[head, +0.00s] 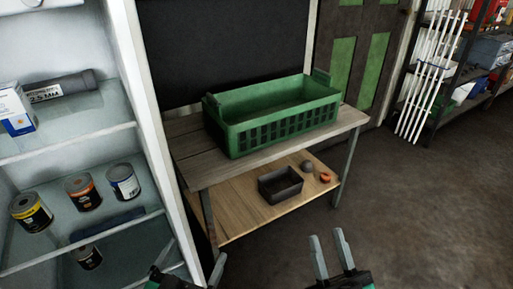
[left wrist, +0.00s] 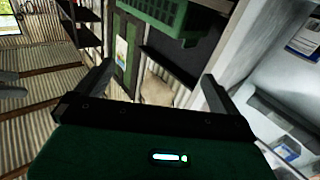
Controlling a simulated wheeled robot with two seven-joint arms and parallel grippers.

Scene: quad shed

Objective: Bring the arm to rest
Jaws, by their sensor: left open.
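My left gripper (head: 188,264) is at the bottom of the head view, in front of the white shelf unit. Its two fingers are apart with nothing between them. In the left wrist view the same fingers (left wrist: 157,82) stand wide open and empty. My right gripper (head: 331,250) is at the bottom of the head view, further right, above the bare floor. Its two fingers point up and are apart, with nothing seen between them. Most of both arms is outside the head view.
A wooden bench (head: 182,143) bears a green crate (head: 285,132). Its lower shelf (head: 238,210) holds a dark tray (head: 280,188) and two small round things. Cans stand on the white shelf unit (head: 108,150) at left. The floor (head: 425,215) at right is clear.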

